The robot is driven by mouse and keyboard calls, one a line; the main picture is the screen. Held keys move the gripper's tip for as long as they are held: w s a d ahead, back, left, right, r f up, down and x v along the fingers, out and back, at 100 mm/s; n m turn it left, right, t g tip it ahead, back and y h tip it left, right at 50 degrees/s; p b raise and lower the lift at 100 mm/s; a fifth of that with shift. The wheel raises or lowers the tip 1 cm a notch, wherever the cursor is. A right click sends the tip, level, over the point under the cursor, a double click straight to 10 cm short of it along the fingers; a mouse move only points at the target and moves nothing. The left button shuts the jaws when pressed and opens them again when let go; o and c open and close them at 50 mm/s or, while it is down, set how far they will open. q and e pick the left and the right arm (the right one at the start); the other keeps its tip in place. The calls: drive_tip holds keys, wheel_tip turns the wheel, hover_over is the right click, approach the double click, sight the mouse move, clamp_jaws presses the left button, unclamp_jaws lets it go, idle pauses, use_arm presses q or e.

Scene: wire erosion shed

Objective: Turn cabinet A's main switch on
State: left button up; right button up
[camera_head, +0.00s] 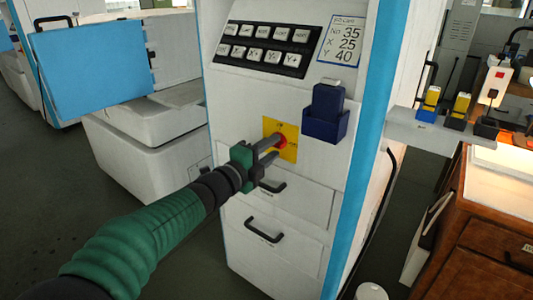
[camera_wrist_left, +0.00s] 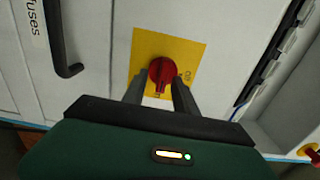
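The main switch is a red rotary knob (camera_head: 280,142) on a yellow plate (camera_head: 291,130), on the front of a white and blue cabinet (camera_head: 232,108). No letter A is legible on the cabinet. My left gripper (camera_head: 268,150) points at the knob, with its fingers spread. In the left wrist view the knob (camera_wrist_left: 161,72) shows between and just beyond the fingertips (camera_wrist_left: 160,88). I cannot tell whether the fingers touch it. The plate's small lettering is partly hidden and unreadable. My right gripper is not in view.
A black keypad (camera_head: 263,49) and a number card (camera_head: 341,40) are above the switch. A dark blue holder (camera_head: 326,126) juts out to its right. Drawer handles (camera_head: 264,231) stick out below. A wooden bench (camera_head: 490,235) stands at right.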

use_arm(q)
drive_tip(key=p+v, duration=0.3)
drive_tip(key=v, duration=1.3)
drive_tip(key=shift+s+a, duration=0.25)
drive_tip(key=shift+s, duration=0.05)
